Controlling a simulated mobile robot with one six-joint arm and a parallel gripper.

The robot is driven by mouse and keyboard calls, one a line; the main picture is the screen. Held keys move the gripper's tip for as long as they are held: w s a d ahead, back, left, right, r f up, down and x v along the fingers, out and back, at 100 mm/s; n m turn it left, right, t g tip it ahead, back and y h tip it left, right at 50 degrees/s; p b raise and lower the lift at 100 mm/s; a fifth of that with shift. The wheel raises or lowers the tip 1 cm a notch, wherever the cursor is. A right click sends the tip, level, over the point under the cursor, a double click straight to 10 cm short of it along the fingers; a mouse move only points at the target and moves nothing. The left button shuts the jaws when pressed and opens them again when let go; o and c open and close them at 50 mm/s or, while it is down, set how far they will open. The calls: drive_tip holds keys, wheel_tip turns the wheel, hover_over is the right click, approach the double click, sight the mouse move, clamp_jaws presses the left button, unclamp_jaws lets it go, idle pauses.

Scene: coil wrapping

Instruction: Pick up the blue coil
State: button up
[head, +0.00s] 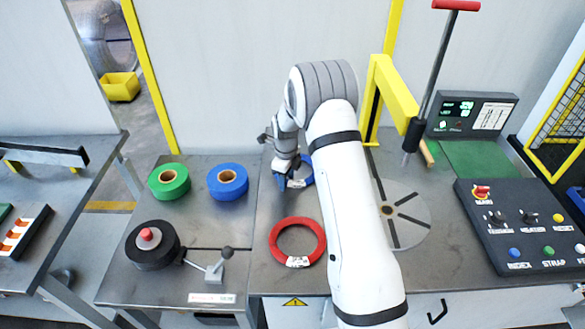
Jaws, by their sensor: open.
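The blue coil (307,172) is a thin ring lying on the steel table, behind the red coil. My arm and gripper hide much of it; its right edge and a pale label show. My gripper (284,180) points down at the coil's left and near side, close to it. The jaws are open, but the fingertips are small and partly hidden, so I cannot tell whether they touch the coil or straddle its ring.
The red coil (297,242) lies nearer. A slotted round plate (408,222), yellow post (374,95) and control panel (525,225) are right.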

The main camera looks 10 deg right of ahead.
clamp_jaws()
idle(0.5)
